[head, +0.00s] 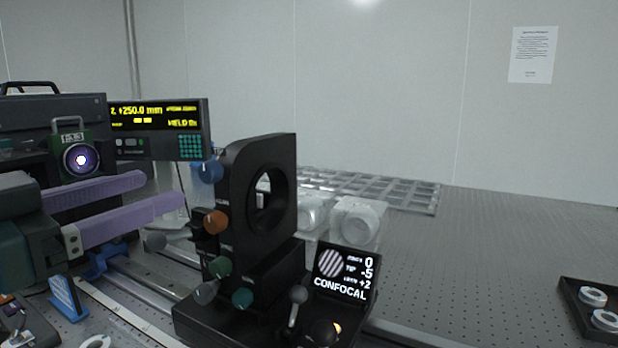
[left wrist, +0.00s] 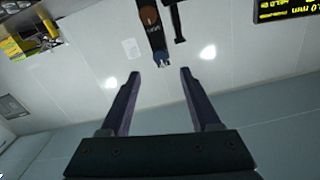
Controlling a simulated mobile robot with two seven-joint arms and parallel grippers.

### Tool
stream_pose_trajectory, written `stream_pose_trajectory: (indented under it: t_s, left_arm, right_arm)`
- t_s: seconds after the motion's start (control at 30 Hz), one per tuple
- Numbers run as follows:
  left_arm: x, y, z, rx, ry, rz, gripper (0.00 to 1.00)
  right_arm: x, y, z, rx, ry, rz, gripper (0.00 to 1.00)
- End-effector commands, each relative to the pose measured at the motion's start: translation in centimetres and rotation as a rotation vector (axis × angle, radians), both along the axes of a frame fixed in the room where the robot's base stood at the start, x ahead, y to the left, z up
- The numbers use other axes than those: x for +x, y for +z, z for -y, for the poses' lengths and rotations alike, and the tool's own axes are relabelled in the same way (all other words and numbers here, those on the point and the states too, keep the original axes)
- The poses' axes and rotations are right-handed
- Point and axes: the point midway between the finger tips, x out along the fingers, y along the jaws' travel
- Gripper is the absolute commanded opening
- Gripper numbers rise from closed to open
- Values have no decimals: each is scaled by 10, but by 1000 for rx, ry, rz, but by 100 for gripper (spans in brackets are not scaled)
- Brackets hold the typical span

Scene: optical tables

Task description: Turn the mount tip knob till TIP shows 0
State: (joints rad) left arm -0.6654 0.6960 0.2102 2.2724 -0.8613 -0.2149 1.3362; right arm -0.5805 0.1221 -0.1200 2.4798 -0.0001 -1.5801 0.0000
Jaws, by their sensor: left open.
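The black mount (head: 270,170) with a round opening stands in the middle of the head view. It carries a blue knob (head: 207,170), an orange knob (head: 215,221) and green knobs lower down; I cannot read which is marked tip. A small screen (head: 345,273) at its base reads 0, TIP -5, +2 and CONFOCAL. My left gripper (head: 164,192), with purple fingers, is open and empty, left of the mount. In the left wrist view the blue knob (left wrist: 162,60) appears between and beyond the fingertips (left wrist: 160,73), with no visible contact. My right gripper is not in view.
A display (head: 158,128) reading +250.0 mm stands behind the fingers, beside a lamp-like device (head: 82,158). Pale blocks (head: 355,222) and a gridded tray (head: 400,192) lie behind the mount. A black tray (head: 598,308) holds white rings.

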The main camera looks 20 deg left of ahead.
Motion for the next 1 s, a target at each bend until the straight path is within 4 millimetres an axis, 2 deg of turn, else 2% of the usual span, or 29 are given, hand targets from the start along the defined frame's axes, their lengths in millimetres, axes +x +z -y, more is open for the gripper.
stream_pose_trajectory:
  t_s: [0.2,0.5,0.7,0.97,1.0]
  left_arm:
    - [35,3,2,4,1,5,63]
    - [68,2,4,2,4,2,63]
    - [75,0,5,2,3,0,63]
    - [76,0,5,2,3,0,63]
    - [76,0,5,1,3,0,60]
  right_arm:
    - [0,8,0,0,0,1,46]
    - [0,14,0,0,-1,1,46]
    - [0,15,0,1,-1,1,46]
    - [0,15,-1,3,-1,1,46]
    - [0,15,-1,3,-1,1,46]
